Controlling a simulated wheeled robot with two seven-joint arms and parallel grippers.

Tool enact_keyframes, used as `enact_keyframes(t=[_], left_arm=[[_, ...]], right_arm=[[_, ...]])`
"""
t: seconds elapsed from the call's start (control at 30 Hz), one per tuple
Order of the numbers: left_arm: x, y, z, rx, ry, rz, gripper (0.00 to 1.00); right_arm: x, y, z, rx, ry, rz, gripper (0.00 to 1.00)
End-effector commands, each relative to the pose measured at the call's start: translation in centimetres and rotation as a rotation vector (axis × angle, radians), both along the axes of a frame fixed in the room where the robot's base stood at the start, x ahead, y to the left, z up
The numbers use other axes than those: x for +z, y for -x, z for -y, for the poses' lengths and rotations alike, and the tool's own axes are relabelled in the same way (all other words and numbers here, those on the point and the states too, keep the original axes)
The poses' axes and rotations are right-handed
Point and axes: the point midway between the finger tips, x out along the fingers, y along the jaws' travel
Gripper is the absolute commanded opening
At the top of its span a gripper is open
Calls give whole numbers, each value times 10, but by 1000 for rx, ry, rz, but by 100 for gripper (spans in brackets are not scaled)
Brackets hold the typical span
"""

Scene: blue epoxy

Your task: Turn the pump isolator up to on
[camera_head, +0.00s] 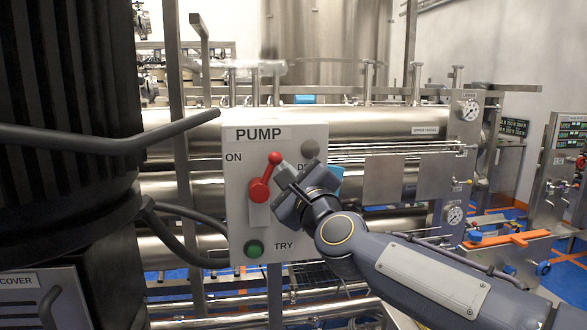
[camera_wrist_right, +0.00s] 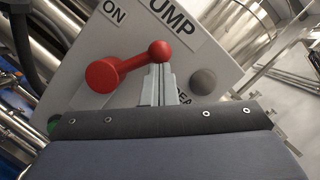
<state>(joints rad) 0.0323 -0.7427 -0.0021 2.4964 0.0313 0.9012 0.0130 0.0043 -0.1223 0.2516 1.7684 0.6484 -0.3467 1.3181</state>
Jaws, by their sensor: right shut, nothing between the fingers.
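The pump isolator is a grey panel (camera_head: 237,215) labelled PUMP, with ON at its upper left. Its red lever (camera_head: 264,180) points up and slightly right from its round hub, with a ball knob at the top. In the right wrist view the red lever (camera_wrist_right: 130,67) ends at the knob by my fingertips. My right gripper (camera_head: 280,167) is shut and empty, its fingertips at or just beside the knob; I cannot tell if they touch. A green TRY button (camera_head: 253,249) sits below, and a grey round lamp (camera_head: 310,147) at the upper right. My left gripper is not in view.
A black ribbed column (camera_head: 70,120) with a protruding dark bar (camera_head: 120,142) stands close on the left. Steel pipes and vessels (camera_head: 390,122) lie behind the panel. Another control cabinet (camera_head: 562,170) stands at the far right.

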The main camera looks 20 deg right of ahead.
Motion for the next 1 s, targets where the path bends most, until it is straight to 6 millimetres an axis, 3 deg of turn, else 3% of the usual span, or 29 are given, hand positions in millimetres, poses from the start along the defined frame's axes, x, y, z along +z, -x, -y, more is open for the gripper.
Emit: enact_keyframes(t=[0.1,0.4,1.0], left_arm=[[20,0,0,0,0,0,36],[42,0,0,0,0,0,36],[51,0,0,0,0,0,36]], right_arm=[[11,-2,-5,0,99,-28,0],[17,-5,-17,-1,306,-80,0],[17,-7,-25,-1,303,-79,0]])
